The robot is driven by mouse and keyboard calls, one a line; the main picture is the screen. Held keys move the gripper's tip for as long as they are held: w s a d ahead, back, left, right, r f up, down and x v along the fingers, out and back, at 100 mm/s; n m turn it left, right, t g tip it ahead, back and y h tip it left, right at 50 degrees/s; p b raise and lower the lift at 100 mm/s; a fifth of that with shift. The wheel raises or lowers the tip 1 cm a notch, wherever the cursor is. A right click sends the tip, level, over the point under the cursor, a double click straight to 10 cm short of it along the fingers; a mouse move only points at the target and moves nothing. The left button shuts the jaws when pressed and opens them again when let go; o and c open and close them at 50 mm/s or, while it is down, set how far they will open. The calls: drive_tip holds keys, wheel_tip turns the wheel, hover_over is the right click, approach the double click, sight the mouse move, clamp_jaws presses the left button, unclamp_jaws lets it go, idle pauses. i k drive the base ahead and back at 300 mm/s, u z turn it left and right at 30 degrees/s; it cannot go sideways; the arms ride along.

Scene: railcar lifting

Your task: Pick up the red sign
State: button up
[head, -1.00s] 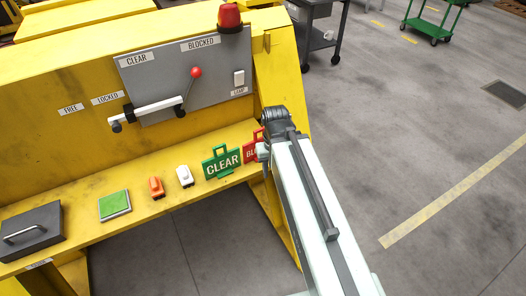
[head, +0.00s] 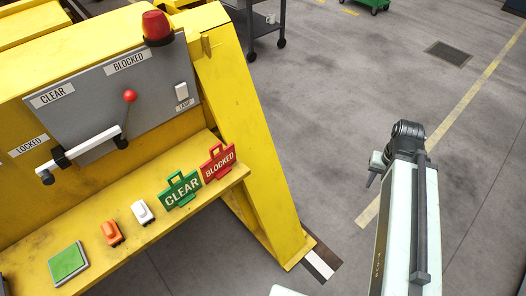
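The red sign (head: 218,163), lettered BLOCKED and with a handle loop on top, stands upright near the right end of the yellow shelf (head: 163,226). The green CLEAR sign (head: 180,190) stands just left of it, very close to it. My gripper (head: 373,172) is at the right, over open floor and well apart from the red sign. Only a small part of the gripper shows beside my arm, and I cannot see whether its fingers are open or shut.
A yellow sloping post (head: 250,130) bounds the shelf's right end. The floor (head: 330,120) at right is clear.

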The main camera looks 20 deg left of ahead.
sight(217, 167)
drive_tip(key=z, duration=0.5)
drive_tip(key=k, duration=1.65)
drive_tip(key=u, duration=2.15)
drive_tip(key=i, duration=1)
drive_tip(key=z, duration=0.05)
